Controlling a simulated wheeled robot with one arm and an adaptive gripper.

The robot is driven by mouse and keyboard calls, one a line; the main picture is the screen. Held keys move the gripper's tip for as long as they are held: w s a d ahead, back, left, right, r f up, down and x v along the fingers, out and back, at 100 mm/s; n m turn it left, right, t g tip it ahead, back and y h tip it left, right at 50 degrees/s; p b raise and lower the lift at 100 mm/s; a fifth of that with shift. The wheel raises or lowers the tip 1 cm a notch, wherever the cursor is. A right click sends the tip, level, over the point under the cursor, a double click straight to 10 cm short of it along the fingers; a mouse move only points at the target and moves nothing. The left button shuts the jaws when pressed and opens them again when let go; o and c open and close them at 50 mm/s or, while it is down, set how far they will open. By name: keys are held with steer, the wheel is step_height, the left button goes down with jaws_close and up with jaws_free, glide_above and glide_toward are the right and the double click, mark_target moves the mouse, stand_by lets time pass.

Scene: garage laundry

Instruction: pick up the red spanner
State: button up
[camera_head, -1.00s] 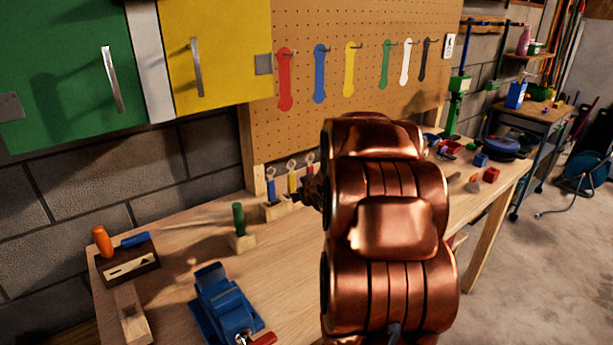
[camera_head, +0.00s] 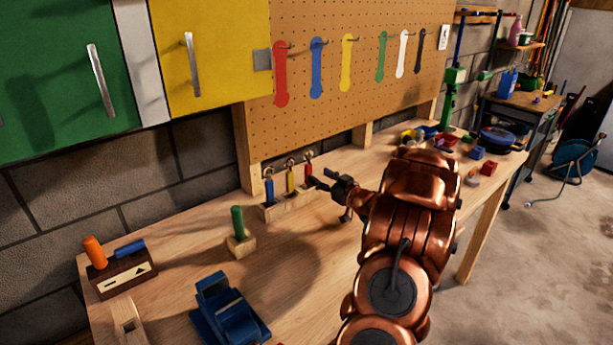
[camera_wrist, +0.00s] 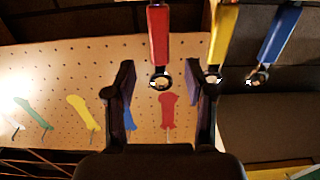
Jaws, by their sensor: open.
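The red spanner (camera_head: 309,170) stands upright, ring end up, at the right end of a small wooden rack (camera_head: 290,207) on the workbench. A yellow spanner (camera_head: 290,182) and a blue spanner (camera_head: 269,190) stand to its left. My gripper (camera_head: 318,184) is open beside the red spanner, partly overlapping it in the head view. In the wrist view, the red spanner (camera_wrist: 159,40) hangs down from the top, its ring between my two open fingertips (camera_wrist: 159,70). The yellow spanner (camera_wrist: 221,38) is just right of the right finger. Whether the fingers touch anything is unclear.
A pegboard (camera_head: 350,105) with coloured spanner shapes rises behind the rack. A green-handled tool (camera_head: 238,223) in a block and a blue vise-like tool (camera_head: 228,312) stand left on the workbench (camera_head: 300,270). Several small items lie at the far right.

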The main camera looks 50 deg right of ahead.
mark_target(310, 170)
steer(key=shift+w+d+p, duration=0.2)
steer(key=shift+w+p, duration=0.5)
steer(key=shift+w, duration=0.9)
steer(key=shift+w+d+p, duration=0.15)
steer(key=shift+w+p, duration=0.5)
steer(key=shift+w, duration=0.95)
jaws_close()
